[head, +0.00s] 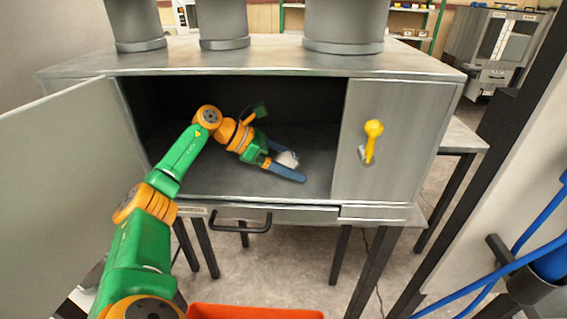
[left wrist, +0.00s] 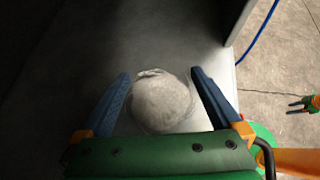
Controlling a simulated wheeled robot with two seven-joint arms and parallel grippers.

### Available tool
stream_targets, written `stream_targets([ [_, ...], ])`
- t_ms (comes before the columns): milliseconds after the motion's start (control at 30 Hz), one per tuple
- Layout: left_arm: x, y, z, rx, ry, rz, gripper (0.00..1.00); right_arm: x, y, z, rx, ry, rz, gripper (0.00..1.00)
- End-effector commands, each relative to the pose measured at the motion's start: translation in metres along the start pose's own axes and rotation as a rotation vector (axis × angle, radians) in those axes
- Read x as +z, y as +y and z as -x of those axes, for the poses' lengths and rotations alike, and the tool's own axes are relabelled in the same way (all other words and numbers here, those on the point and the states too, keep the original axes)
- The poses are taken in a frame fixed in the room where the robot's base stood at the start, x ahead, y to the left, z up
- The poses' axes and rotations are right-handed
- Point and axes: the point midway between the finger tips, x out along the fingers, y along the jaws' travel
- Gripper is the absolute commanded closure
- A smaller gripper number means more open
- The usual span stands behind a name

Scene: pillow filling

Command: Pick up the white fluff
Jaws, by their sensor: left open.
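The white fluff (head: 287,158) is a small round whitish lump on the floor of the open metal cabinet compartment (head: 218,182). In the head view it is partly hidden by my left gripper (head: 287,165). In the left wrist view the fluff (left wrist: 162,100) lies between the two blue fingers of my left gripper (left wrist: 163,88), with a gap on each side. The left gripper is open and reaches into the compartment. My right gripper does not show in the head view.
The cabinet door (head: 62,160) stands open at the left. A fixed panel with a yellow handle (head: 372,140) closes the right side. A black drawer handle (head: 240,224) is below the compartment. An orange bin (head: 255,312) sits at the bottom. Grey cylinders (head: 343,25) stand on top.

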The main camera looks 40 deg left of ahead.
Motion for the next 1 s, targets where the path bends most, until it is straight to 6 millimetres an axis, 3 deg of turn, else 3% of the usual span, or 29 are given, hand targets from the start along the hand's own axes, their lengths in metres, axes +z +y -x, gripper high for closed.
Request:
stream_targets([
  [33,0.0,0.0,0.0,0.0,0.0,0.0,0.09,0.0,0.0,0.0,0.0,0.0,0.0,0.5],
  [67,0.0,0.0,0.0,0.0,0.0,0.0,0.17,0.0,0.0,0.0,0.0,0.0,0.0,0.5],
  [333,0.0,0.0,0.0,0.0,-0.001,0.0,0.9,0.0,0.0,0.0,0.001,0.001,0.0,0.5],
  [667,0.003,0.0,0.003,0.0,-0.001,0.0,0.91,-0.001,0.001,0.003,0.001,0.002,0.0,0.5],
  [1000,0.026,-0.004,0.016,0.0,-0.002,0.0,0.91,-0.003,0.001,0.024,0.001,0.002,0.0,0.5],
])
